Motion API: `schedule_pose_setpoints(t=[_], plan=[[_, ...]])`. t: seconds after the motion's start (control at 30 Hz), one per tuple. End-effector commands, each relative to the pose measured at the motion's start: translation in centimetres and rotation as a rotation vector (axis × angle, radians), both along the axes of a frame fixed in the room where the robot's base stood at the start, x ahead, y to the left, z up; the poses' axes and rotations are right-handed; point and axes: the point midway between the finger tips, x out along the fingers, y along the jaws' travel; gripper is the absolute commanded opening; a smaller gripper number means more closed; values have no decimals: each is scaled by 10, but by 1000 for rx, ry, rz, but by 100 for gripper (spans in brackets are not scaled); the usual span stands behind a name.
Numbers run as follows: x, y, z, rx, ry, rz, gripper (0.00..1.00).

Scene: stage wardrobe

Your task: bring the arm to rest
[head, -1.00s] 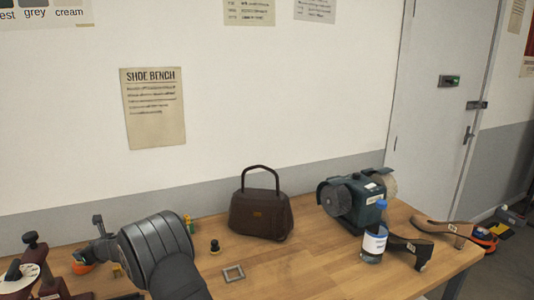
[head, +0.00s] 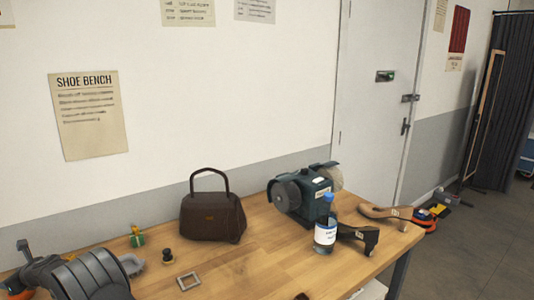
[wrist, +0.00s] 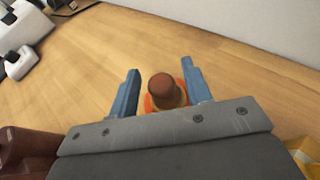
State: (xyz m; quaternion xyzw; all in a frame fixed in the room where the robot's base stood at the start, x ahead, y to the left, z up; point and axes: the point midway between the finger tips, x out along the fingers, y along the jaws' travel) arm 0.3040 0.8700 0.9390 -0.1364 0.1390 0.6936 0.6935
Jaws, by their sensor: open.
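My gripper (wrist: 161,76) shows in the wrist view with its two blue fingers apart and nothing clamped between them. An orange piece with a round brown knob (wrist: 165,88) shows between the fingers, partly hidden by the grey gripper body; I cannot tell how far below the fingers it is. In the head view my arm is bent low at the bottom left corner, and its fingers cannot be made out there.
White objects (wrist: 25,48) stand upper left in the wrist view.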

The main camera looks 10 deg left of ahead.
Motion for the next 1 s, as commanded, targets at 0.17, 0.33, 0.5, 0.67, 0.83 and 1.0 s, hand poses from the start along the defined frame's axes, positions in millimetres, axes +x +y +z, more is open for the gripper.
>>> schedule_pose_setpoints(t=[0.17, 0.33, 0.5, 0.67, 0.83, 1.0], plan=[[1, -6, 5, 1, 0, 0, 45], [1, -22, 12, 0, 1, -2, 45], [1, -44, 21, 0, 2, -1, 45], [1, -66, 30, 0, 1, -1, 45], [1, -89, 39, -1, 1, -1, 45], [0, -110, 48, -1, 1, -1, 45]])
